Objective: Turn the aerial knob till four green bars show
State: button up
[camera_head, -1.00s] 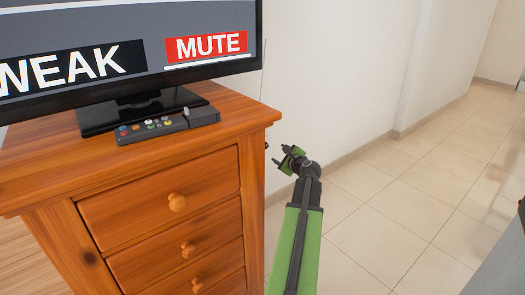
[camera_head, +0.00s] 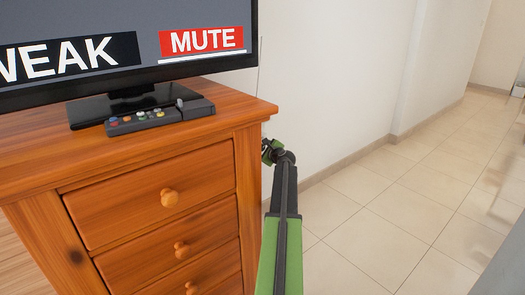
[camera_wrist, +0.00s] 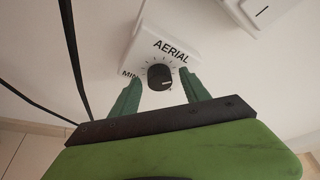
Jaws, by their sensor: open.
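The aerial knob (camera_wrist: 160,77) is a small black dial with a pale mark on its lower right. It sits on a white box (camera_wrist: 160,45) labelled AERIAL, with MIN at the lower left. In the wrist view my gripper (camera_wrist: 160,90) is open, its green fingers on either side of the knob with gaps. I cannot tell how deep they reach. In the head view my gripper (camera_head: 271,150) is by the cabinet's right side, and the knob is hidden. The television (camera_head: 120,50) reads WEAK and MUTE; no green bars are in view.
The wooden cabinet (camera_head: 160,200) carries the television and a remote (camera_head: 160,115) near its front edge. Dark cables (camera_wrist: 70,45) hang left of the box in the wrist view. A white switch (camera_wrist: 262,12) is at its upper right. Tiled floor (camera_head: 380,220) is clear at right.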

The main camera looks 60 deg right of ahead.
grip_shut()
jog(key=shift+r, duration=0.1)
dwell(0.3)
jog(key=shift+d+r+m+y+p, duration=0.1)
jog(key=shift+m+y+p, duration=0.4)
jog(key=shift+m+p, duration=0.25)
jog(key=shift+m+y+p, duration=0.45)
jog(key=shift+m+y, duration=0.15)
jog(key=shift+m, duration=0.35)
jog(key=shift+d+m+t+y, duration=0.15)
jog(key=shift+m+t+y, duration=0.15)
jog(key=shift+m+y, duration=0.7)
jog(key=shift+s+d+m+y, duration=0.1)
jog(key=shift+m+y, duration=0.5)
jog(key=shift+m, duration=0.6)
